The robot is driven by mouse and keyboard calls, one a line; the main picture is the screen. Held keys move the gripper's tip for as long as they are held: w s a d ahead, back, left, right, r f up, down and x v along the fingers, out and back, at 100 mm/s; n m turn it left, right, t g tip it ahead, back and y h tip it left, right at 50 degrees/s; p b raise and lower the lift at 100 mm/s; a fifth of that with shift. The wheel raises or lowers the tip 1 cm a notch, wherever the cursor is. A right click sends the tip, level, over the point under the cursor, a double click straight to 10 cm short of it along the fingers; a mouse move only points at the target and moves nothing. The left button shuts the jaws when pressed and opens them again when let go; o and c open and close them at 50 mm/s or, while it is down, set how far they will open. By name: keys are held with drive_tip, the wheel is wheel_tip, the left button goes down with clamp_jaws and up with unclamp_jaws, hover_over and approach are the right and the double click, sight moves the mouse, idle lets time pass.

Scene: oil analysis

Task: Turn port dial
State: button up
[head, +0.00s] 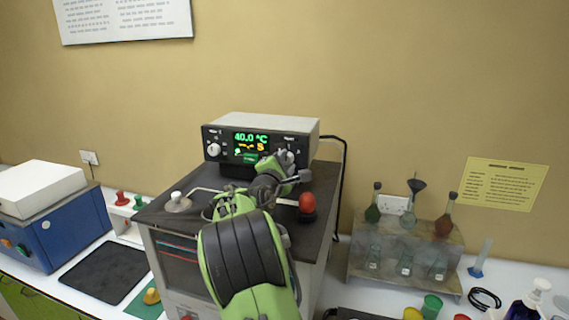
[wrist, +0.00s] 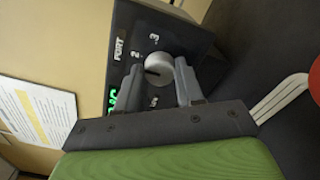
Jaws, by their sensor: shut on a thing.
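The port dial (wrist: 158,68) is a round silver-grey knob on the dark front panel of a control box (head: 265,138). The wrist view shows the label PORT and the numbers 2 and 3 around it. My gripper (wrist: 160,80) is shut on the dial, with one finger at each side. In the head view my gripper (head: 285,160) is at the right side of the box front, and it mostly hides the dial. A lit display (head: 251,142) reads 40.0 °C with a yellow line below. Another white knob (head: 214,149) is at the panel's left.
The box stands on a dark-topped cabinet (head: 160,213). A red ball-shaped knob (head: 307,203) is close to my arm on the right, and a metal lid (head: 178,203) is on the left. A flask rack (head: 447,256) stands at the right.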

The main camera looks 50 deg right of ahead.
drive_tip(key=shift+m+b, duration=0.3)
drive_tip(key=m+b, duration=0.2)
drive_tip(key=shift+f+m, duration=0.15)
drive_tip(key=shift+m, duration=0.15)
drive_tip(key=m+b, duration=0.2)
drive_tip(key=shift+m+b, duration=0.3)
drive_tip(key=shift+m, duration=0.1)
drive_tip(key=m+b, duration=0.2)
drive_tip(key=m, duration=0.1)
drive_tip(key=shift+m+b, duration=0.85)
drive_tip(key=shift+m, duration=0.55)
drive_tip(key=shift+r, duration=0.2)
drive_tip(key=o, duration=1)
drive_tip(key=shift+o, duration=0.2)
